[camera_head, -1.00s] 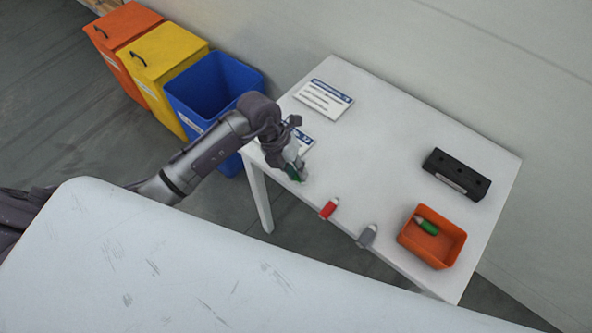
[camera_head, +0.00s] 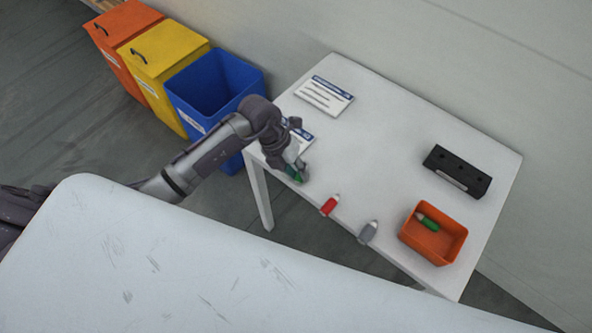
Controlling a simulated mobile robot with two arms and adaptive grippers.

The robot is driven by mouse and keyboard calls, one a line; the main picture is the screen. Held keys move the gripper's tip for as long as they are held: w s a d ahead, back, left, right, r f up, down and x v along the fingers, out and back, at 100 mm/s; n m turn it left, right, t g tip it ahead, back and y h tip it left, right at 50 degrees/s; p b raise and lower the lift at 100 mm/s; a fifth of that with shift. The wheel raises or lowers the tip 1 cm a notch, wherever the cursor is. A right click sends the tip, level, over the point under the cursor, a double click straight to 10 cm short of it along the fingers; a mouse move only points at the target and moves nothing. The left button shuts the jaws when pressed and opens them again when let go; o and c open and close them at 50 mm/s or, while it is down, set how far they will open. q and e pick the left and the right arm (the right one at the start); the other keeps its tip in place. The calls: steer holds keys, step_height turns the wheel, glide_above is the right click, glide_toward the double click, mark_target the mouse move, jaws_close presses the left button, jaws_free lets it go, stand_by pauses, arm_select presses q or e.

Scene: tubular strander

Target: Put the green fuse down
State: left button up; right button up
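A green fuse (camera_head: 294,174) is at the near left edge of the white table (camera_head: 385,140), right at the fingers of my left gripper (camera_head: 297,168). The fingers partly cover it. I cannot tell whether they still grip it or whether it rests fully on the table. A red fuse (camera_head: 329,205) and a grey fuse (camera_head: 368,232) lie along the same edge to its right. Another green fuse (camera_head: 428,223) lies in the orange bin (camera_head: 443,254). My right gripper is not in view.
A black block with holes (camera_head: 457,173) stands at the table's right. Two printed cards lie at the left, one at the back (camera_head: 324,96), one partly behind my gripper (camera_head: 301,136). Blue (camera_head: 213,85), yellow (camera_head: 160,60) and orange (camera_head: 122,30) bins stand left. The table's middle is clear.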

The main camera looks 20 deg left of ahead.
arm_select(q)
steer(key=shift+o, duration=0.5)
steer(key=shift+d+f, duration=0.1)
steer(key=shift+f, duration=0.3)
steer(key=shift+s+r, duration=0.1)
steer(key=shift+r, duration=0.1)
steer(key=shift+r, duration=0.15)
steer(key=v, duration=1.3)
steer(key=shift+w+d+b, duration=0.2)
steer(key=shift+b, duration=0.1)
